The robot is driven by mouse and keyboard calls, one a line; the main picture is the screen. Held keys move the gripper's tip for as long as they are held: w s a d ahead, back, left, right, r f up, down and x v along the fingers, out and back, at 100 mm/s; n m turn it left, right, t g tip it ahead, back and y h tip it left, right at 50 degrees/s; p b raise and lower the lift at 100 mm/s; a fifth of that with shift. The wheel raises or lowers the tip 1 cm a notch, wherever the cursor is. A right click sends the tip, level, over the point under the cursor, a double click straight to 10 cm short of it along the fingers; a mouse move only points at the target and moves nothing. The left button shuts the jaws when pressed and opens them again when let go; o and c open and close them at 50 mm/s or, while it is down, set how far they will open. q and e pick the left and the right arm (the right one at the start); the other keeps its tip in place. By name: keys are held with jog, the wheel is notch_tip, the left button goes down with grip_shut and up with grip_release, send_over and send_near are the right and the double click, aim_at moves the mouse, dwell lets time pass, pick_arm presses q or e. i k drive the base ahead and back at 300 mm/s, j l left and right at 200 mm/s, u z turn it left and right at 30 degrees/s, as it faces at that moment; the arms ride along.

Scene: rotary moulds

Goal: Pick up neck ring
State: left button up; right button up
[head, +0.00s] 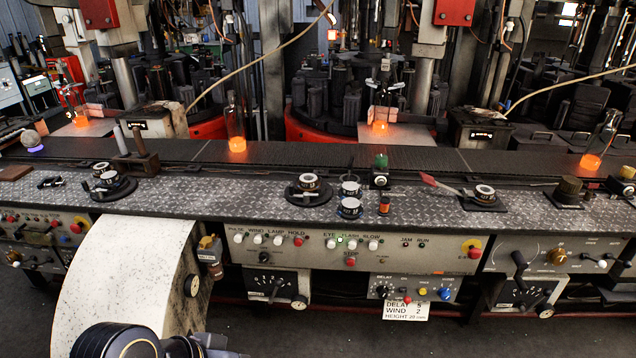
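Several small round ring pieces with pale, marked faces, which look like neck rings, sit on the diamond-plate deck. One ring (309,182) lies on a dark round base left of the middle. Two more, an upper ring (350,188) and a lower ring (349,206), sit just right of it. Others are a left ring (108,179) on a dark base and a right ring (485,192) on a dark plate. Their markings are too small to read surely. At the lower left, dark parts of my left arm show, cut off by the frame; its fingers cannot be made out. My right gripper is out of view.
A dark conveyor (300,154) runs behind the deck and carries glowing bottles, one a tall bottle (236,130).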

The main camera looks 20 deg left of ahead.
aim_at(310, 183)
jog(key=i+l+u, duration=0.2)
jog(key=i, duration=0.35)
jog(key=i+l+u, duration=0.2)
jog(key=i+l, duration=0.15)
jog(key=i, duration=0.15)
jog(key=i+l+u, duration=0.2)
jog(key=i+l, duration=0.15)
jog(key=i, duration=0.15)
